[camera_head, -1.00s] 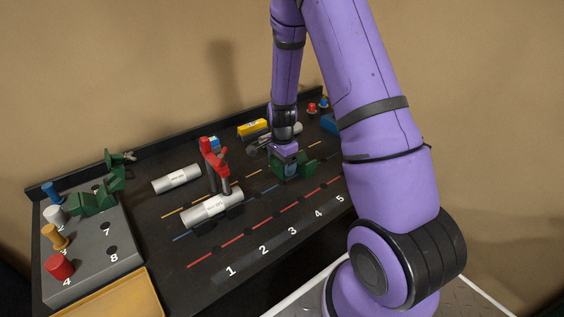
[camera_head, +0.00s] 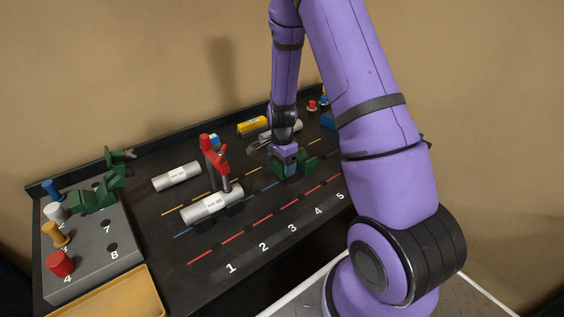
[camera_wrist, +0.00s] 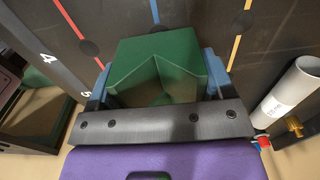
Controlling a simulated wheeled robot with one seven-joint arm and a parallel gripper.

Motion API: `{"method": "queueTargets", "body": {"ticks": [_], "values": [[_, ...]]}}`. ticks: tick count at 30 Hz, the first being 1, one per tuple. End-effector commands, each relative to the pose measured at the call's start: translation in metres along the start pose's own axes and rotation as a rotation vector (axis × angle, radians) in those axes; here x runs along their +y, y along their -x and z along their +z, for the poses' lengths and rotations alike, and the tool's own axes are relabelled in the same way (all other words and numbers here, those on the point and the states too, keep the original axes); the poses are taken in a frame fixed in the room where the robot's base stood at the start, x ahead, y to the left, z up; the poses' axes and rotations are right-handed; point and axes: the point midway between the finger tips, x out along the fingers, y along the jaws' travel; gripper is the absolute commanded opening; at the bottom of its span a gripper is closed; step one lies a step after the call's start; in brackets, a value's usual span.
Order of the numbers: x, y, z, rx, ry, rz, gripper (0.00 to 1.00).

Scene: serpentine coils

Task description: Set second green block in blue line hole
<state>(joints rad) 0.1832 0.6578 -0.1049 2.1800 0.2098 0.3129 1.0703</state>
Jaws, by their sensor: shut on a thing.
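My gripper (camera_wrist: 155,88) is shut on a green block with a V-shaped notch (camera_wrist: 150,50). The block sits between the two blue fingers in the wrist view. In the head view my gripper (camera_head: 285,163) and the held block (camera_head: 305,164) are low over the dark board, near the blue line (camera_head: 268,188). In the wrist view the blue line (camera_wrist: 155,10) runs to the block's far edge. A dark hole shows only partly there. The block's underside is hidden, so I cannot tell whether it is seated.
A white cylinder (camera_head: 212,205) lies beside a red upright tool (camera_head: 213,160). Another cylinder (camera_head: 176,176) lies behind. A grey rack (camera_head: 90,262) at left holds coloured pegs and green blocks (camera_head: 93,198). In the wrist view, red-line (camera_wrist: 90,47) and orange-line (camera_wrist: 243,20) holes flank the block.

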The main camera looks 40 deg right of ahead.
Motion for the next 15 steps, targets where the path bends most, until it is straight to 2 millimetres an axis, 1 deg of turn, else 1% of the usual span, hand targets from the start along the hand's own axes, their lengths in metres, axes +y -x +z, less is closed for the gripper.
{"method": "queueTargets", "body": {"ticks": [15], "values": [[0.000, -0.014, 0.000, 0.000, 0.000, 0.000, 0.22]]}}
